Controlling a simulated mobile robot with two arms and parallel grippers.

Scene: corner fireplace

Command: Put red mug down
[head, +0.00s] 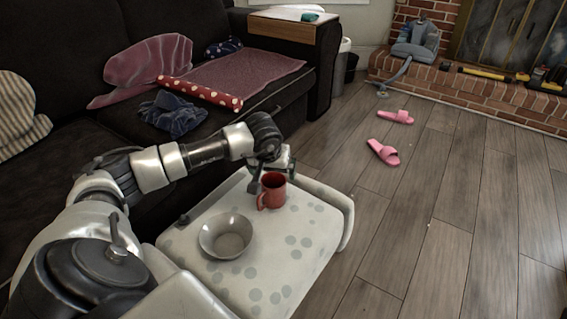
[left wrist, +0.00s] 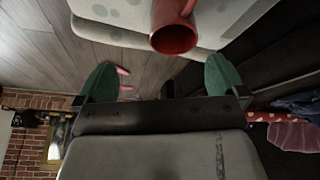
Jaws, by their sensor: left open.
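The red mug (head: 273,190) stands upright on the white dotted table (head: 310,222), near its far edge. My left gripper (head: 271,170) is right behind the mug in the head view. The left wrist view, which looks upside down, shows the green fingers of my left gripper (left wrist: 160,76) spread apart with nothing between them. The mug (left wrist: 174,38) is at the top of that view, just beyond the fingertips. Whether a finger touches the mug cannot be told. My right gripper is not in view.
A grey bowl (head: 226,236) sits on the table left of the mug. A dark sofa (head: 60,75) with cushions, a blue cloth (head: 172,114) and a red dotted roll (head: 200,92) is behind. Pink slippers (head: 384,152) lie on the open wooden floor. A brick hearth (head: 480,90) holds tools.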

